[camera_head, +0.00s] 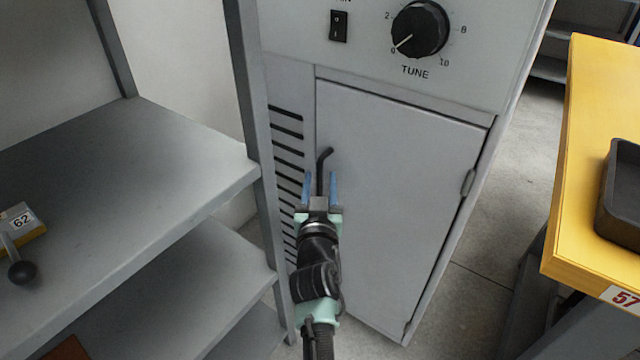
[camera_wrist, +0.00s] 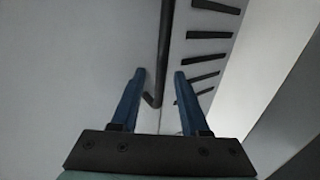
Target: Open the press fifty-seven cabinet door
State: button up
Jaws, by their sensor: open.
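The cabinet door (camera_head: 405,170) is a light grey panel, shut, on the lower front of the grey press. A hinge (camera_head: 468,183) shows on its right edge. A dark bent handle (camera_head: 321,165) stands near its left edge. My gripper (camera_head: 320,182) is open in front of the handle, its blue fingers one on either side of it in the picture. In the wrist view the dark handle (camera_wrist: 166,45) runs down between the open fingers (camera_wrist: 163,80) and its bent end lies near the left finger. I cannot tell how much depth separates the fingers from the handle.
A grey shelf unit (camera_head: 140,150) stands close on the left, with a lever block marked 62 (camera_head: 20,230). A yellow table (camera_head: 590,130) marked 57 stands on the right, holding a dark tray (camera_head: 610,205). Floor (camera_head: 500,190) shows between press and table. Vent slots (camera_head: 287,133) lie left of the door.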

grip_shut()
dwell(1.4)
